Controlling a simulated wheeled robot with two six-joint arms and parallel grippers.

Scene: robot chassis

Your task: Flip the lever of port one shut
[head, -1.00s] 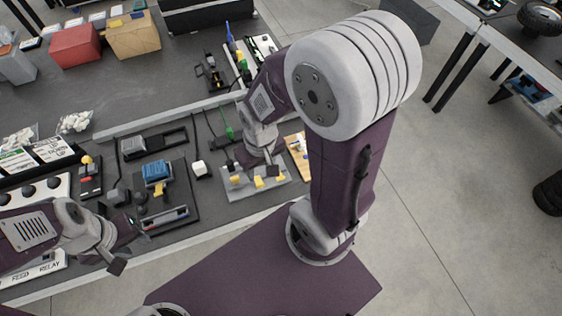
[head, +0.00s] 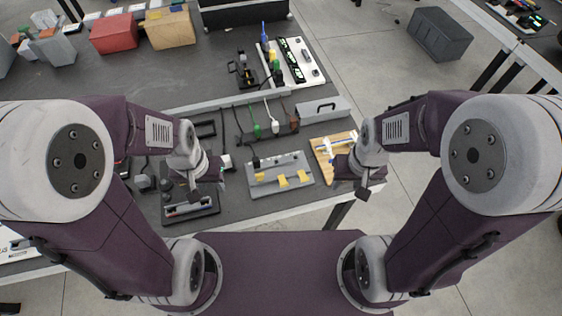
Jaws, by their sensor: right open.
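A grey board (head: 265,189) lies near the table's front edge, in the middle of the head view. It carries several yellow tabs, including one at its left (head: 258,177), one in the middle (head: 282,181) and one at its right (head: 304,176). A dark piece (head: 256,162) stands at its back left. I cannot read any port number or tell each lever's position. My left gripper (head: 207,194) is left of the board, above a black tray, its jaws too small to judge. My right gripper (head: 364,188) is open and empty, right of the board and apart from it.
A wooden board (head: 324,163) with a white item lies between the grey board and my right gripper. A black cable strip (head: 268,135) and a grey box (head: 322,109) stand behind. The black tray (head: 192,209) lies at left.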

